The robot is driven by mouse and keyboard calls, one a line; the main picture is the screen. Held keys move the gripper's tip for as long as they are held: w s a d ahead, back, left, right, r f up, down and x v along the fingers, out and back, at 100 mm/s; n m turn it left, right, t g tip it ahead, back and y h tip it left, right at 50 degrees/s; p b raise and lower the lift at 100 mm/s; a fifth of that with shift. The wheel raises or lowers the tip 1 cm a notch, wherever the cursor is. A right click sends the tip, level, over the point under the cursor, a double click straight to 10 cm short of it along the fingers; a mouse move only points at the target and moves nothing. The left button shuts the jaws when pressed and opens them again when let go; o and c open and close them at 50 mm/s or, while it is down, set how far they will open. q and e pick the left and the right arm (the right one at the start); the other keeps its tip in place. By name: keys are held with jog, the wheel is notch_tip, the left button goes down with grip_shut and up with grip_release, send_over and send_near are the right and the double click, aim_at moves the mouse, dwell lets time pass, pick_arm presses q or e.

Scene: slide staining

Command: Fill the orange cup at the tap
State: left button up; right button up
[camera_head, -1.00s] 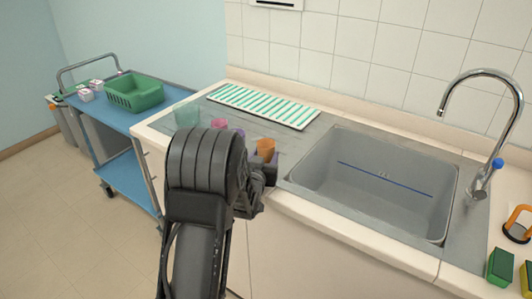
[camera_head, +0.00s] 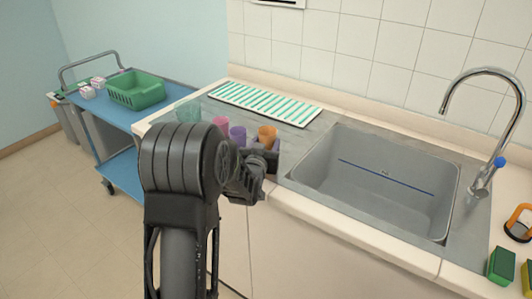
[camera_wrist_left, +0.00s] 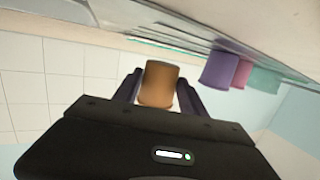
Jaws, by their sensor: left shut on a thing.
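The orange cup (camera_head: 267,134) is by the front left of the sink (camera_head: 385,222). My left gripper (camera_head: 264,152) is shut on it, and the left wrist view shows the orange cup (camera_wrist_left: 158,84) between the two fingers (camera_wrist_left: 158,90). The gripper hides the cup's lower part in the head view. The chrome tap (camera_head: 484,75) arches over the right side of the sink, with a blue knob (camera_head: 500,162) at its base. My right gripper is not in view.
A purple cup (camera_head: 238,135), a pink cup (camera_head: 220,124) and a teal beaker (camera_head: 188,112) stand left of the gripper. A striped draining mat (camera_head: 265,103) lies behind. Sponges (camera_head: 501,265) lie at the right. A blue cart (camera_head: 170,100) with a green basket (camera_head: 136,91) stands left.

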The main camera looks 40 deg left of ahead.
aim_at(266, 142)
pick_arm(q)
notch_tip(266, 142, up, 6)
jog(key=shift+r, duration=0.1)
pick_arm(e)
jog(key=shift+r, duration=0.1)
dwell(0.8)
